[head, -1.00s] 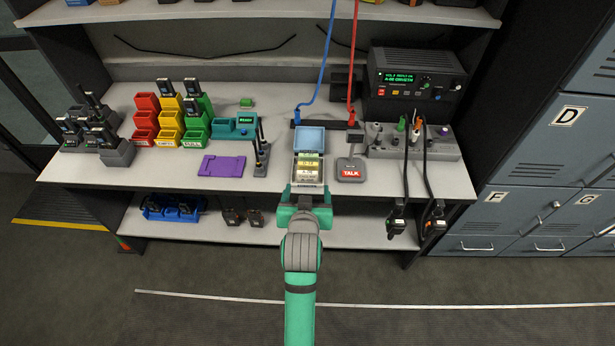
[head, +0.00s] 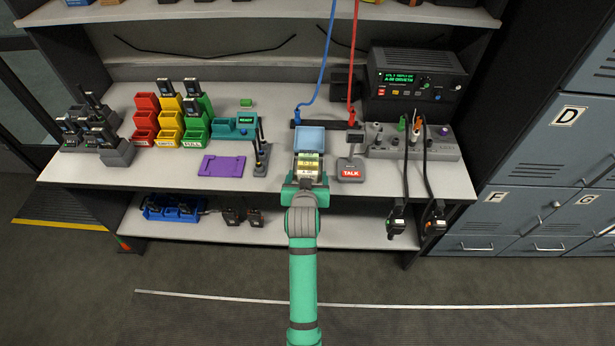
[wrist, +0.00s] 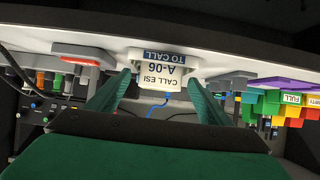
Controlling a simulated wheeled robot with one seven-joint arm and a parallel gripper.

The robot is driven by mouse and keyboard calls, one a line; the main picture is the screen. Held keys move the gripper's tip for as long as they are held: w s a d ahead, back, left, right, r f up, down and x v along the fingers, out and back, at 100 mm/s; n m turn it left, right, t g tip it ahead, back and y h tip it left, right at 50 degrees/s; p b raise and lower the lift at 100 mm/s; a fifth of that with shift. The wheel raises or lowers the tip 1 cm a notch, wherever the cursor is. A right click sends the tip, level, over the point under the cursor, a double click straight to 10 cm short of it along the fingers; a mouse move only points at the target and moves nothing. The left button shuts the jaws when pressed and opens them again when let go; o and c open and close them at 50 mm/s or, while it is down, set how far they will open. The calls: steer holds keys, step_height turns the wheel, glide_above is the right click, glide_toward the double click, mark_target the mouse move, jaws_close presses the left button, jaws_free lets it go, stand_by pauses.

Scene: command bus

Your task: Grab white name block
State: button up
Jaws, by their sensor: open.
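A small open box with a light blue part (head: 309,138) at its back stands at the table's front, holding pale yellow, green and white labelled blocks (head: 308,163). In the wrist view, upside down, a white block (wrist: 159,80) reads "CALL ESI" and "A-06". A strip reading "TO CALL" (wrist: 164,56) is beside it. My gripper (wrist: 160,84) is open, with one green finger on each side of the white block; whether they touch it I cannot tell. In the head view my gripper (head: 305,184) is at the box's front edge and hides its near end.
A red TALK pedestal (head: 351,172) stands just right of the box. A purple tray (head: 222,166) and upright dark antennas (head: 261,158) are to the left. Blue (head: 325,65) and red cables (head: 352,65) hang behind. A radio console (head: 415,82) sits at the back right.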

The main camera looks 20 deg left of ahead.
steer(key=shift+c, duration=0.5)
steer(key=c, duration=1)
steer(key=shift+r, duration=0.1)
